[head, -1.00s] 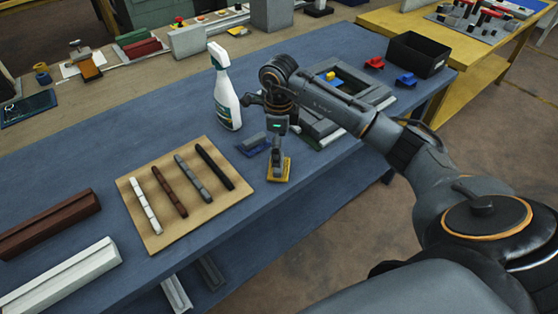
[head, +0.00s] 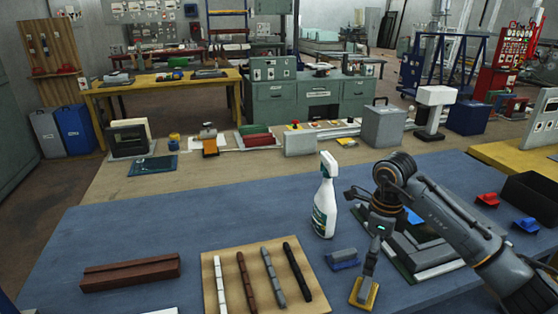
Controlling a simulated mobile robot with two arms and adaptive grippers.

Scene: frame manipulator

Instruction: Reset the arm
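My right arm comes in from the right over the blue table (head: 130,230). Its gripper (head: 366,278) points down at a small yellow block (head: 374,299) with a grey upper part, near the table's front. The fingertips meet or overlap the block's top; whether they are shut on it cannot be told. The block appears to be at table height. My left gripper is not in view.
A white spray bottle (head: 325,205) stands just left of my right arm. A blue block (head: 343,259) lies beside the gripper. A wooden board (head: 213,271) with several sticks is left of it. A grey frame (head: 430,252) and black bin (head: 533,200) are right.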

